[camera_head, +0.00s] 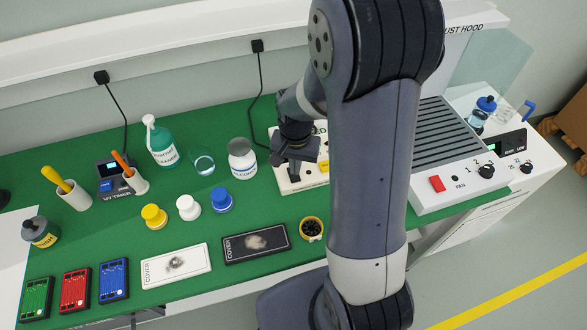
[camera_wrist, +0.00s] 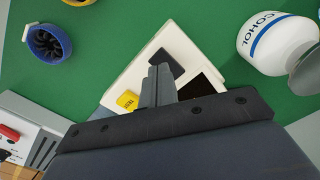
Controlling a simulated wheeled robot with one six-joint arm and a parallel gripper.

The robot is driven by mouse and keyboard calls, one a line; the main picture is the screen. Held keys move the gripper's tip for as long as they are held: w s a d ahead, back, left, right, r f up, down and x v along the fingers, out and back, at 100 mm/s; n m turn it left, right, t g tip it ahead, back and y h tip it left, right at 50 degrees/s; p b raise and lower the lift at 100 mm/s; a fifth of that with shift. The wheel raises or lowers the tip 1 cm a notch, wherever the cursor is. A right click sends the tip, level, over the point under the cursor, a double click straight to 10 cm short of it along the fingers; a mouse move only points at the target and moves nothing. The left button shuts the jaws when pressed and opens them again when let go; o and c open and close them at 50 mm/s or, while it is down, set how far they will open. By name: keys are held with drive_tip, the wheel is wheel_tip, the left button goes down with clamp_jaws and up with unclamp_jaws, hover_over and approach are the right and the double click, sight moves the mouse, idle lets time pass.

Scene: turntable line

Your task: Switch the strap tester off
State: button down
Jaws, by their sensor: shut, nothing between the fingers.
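The strap tester (camera_head: 291,186) is a cream-white box on the green mat, partly hidden behind my arm in the head view. In the wrist view the tester (camera_wrist: 132,82) shows a yellow button (camera_wrist: 127,100) marked TEST, a dark rectangular part (camera_wrist: 166,62) and a dark panel (camera_wrist: 203,88) partly covered by my gripper. My gripper (camera_wrist: 158,72) is shut and empty, over the tester with its tips by the dark rectangular part. I cannot tell whether they touch it. In the head view my gripper (camera_head: 294,172) points down at the tester.
An alcohol bottle (camera_head: 242,160) stands close to the left of the tester. Several coloured caps, including a blue one (camera_head: 221,200), stand to the left.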

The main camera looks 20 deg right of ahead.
sight(295, 178)
wheel_tip(295, 178, up, 5)
drive_tip(key=p, duration=0.3)
drive_tip(key=shift+f, duration=0.15)
drive_tip(key=shift+f, duration=0.1)
wheel_tip(295, 178, down, 7)
drive_tip(key=b, duration=0.5)
idle(0.4)
